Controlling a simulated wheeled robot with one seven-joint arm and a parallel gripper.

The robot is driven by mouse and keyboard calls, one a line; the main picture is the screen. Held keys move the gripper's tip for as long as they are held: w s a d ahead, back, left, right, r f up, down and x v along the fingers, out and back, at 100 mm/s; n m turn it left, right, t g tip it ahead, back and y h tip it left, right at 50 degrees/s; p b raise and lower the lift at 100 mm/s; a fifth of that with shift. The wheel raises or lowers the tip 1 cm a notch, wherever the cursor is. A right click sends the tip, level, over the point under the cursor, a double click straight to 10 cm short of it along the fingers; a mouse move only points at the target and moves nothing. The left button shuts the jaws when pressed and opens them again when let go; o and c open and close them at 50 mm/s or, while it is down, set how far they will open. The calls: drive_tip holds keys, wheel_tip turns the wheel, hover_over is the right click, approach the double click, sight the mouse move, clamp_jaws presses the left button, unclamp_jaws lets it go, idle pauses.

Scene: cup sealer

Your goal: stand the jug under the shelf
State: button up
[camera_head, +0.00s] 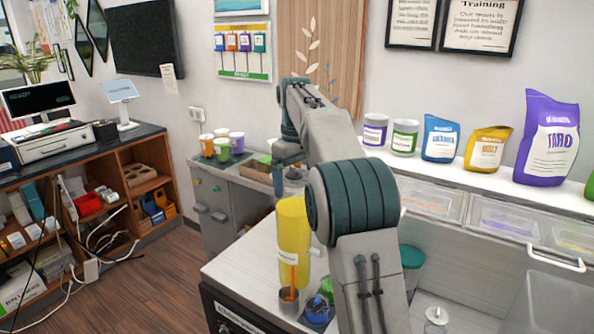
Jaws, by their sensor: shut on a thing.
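The yellow jug (294,232) is a tall, upright cylinder with an orange and white mark low on its front. It is left of my forearm, at the left part of the white counter (240,268). My gripper (293,182) points down at the jug's top and is shut on it; the fingertips are hard to make out. I cannot tell whether the jug's base touches the counter, as a metal cup (289,301) stands in front of it. The white shelf (480,184) runs along the wall at right. My arm hides part of the counter beneath it.
The shelf bears jars and a large purple bag (549,140), with clear drawers (510,222) below. A blue cup (317,310) and a green-lidded container (411,262) stand near my arm. A grey cabinet (215,200) with several cups is at back left.

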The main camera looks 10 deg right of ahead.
drive_tip(key=shift+f, duration=1)
drive_tip(key=o, duration=1.7)
drive_tip(key=shift+f, duration=0.1)
drive_tip(key=shift+s+r, duration=0.1)
drive_tip(key=shift+r, duration=3.8)
